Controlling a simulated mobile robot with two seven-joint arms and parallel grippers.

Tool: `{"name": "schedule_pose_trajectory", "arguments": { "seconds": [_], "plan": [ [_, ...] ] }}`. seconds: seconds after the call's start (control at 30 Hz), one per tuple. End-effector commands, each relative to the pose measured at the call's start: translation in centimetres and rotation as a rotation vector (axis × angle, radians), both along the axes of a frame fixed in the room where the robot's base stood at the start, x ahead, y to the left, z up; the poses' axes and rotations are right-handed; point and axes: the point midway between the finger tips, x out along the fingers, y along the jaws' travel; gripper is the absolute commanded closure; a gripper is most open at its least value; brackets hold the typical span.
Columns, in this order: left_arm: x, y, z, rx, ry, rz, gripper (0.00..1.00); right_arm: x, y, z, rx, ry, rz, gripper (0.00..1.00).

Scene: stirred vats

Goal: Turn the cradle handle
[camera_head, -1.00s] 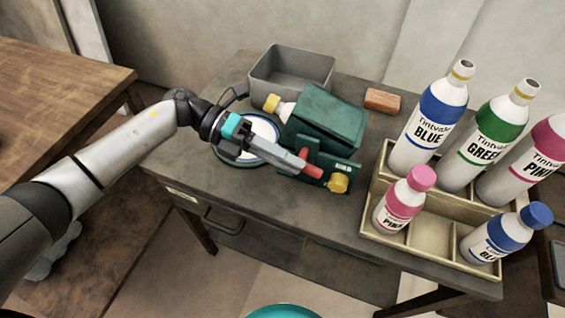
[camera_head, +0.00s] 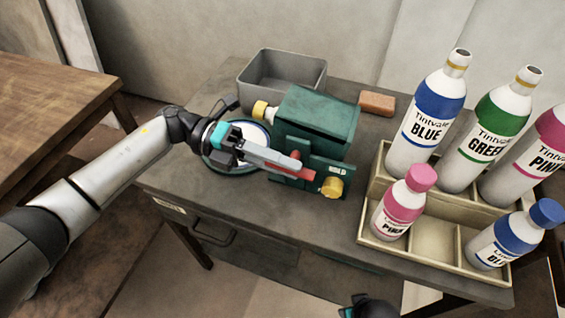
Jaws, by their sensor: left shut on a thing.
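The cradle is a dark green box-like body (camera_head: 320,115) on the grey table. A red handle (camera_head: 306,174) is at its front. A yellow knob (camera_head: 332,187) is low at its front right. My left gripper (camera_head: 298,168) comes in from the left and is shut on the red handle, hiding part of it. A white bottle with a yellow cap (camera_head: 262,109) pokes out at the cradle's left side. A dark piece with a teal part, which looks like my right gripper (camera_head: 368,307), shows at the bottom edge; its fingers cannot be made out.
A blue-rimmed white dish (camera_head: 213,165) lies under my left gripper. A grey bin (camera_head: 282,75) and a brown block (camera_head: 377,103) stand behind. A beige divided rack (camera_head: 435,240) with several paint bottles fills the right. The table's front left is clear.

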Motion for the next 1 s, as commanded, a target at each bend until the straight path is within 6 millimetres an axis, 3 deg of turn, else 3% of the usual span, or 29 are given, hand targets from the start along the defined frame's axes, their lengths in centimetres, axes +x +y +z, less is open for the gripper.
{"name": "schedule_pose_trajectory", "arguments": {
  "seconds": [0.17,0.2,0.43,0.87,1.0],
  "plan": [
    [0.0,-0.3,0.2,-0.007,0.000,-0.001,1.00,0.0,0.0,0.0,0.001,0.001,0.000,0.50],
    [0.0,-0.3,0.2,-0.007,0.000,-0.001,0.72,0.0,0.0,0.0,0.001,0.001,0.000,0.50],
    [0.0,-0.2,0.1,-0.004,0.000,-0.001,0.46,-0.1,0.0,0.0,0.001,0.001,0.000,0.50],
    [0.1,0.1,0.1,0.000,0.001,0.000,0.45,-0.1,0.1,0.0,0.002,0.002,0.000,0.50],
    [0.6,1.4,0.3,0.001,0.001,0.002,0.45,-0.1,0.1,0.1,0.002,0.000,0.000,0.50]
  ]
}}
